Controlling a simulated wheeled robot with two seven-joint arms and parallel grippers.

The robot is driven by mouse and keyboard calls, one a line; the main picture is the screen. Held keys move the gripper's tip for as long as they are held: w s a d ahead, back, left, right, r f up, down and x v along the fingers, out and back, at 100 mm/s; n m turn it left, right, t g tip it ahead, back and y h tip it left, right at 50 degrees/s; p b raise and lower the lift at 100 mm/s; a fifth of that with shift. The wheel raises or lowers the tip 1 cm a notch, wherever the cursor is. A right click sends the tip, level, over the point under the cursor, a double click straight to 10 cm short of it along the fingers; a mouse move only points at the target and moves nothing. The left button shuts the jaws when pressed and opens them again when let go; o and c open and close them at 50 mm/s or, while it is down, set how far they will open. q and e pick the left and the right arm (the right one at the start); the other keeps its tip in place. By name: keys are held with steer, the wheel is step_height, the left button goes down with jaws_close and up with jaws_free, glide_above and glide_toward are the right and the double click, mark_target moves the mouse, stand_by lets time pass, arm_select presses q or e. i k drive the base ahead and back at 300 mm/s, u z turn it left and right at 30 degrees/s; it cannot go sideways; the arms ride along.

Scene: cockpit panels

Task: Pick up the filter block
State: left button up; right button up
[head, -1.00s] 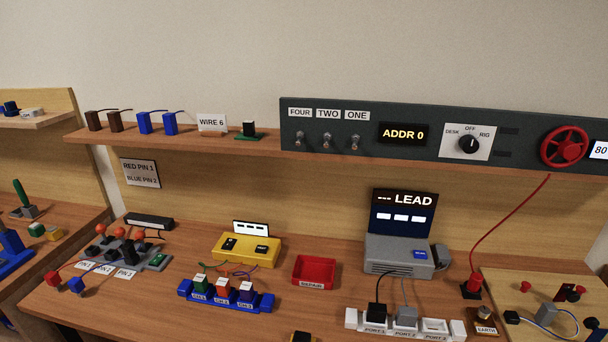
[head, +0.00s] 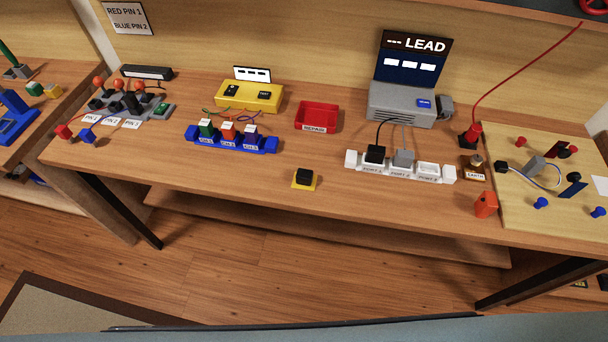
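No block carries a readable "filter" label, so I cannot tell for certain which one is the filter block. A small black block on a yellow base (head: 304,178) sits alone near the middle front of the wooden table (head: 380,198). An orange-red block (head: 486,204) with a small top stands near the front edge at the right. A grey block (head: 534,168) with wires lies on the pale board at the far right. Neither of my grippers is in view, and nothing in view is being held.
A red REPAIR tray (head: 317,117), a yellow box (head: 249,96) and a blue socket strip (head: 231,140) stand behind. A white port strip (head: 400,166) with black and grey plugs is at right, before the grey LEAD unit (head: 402,103). The table's front left stretch is clear.

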mark_target(304, 177)
steer(key=u, duration=2.35)
steer(key=i, duration=1.45)
steer(key=z, duration=2.95)
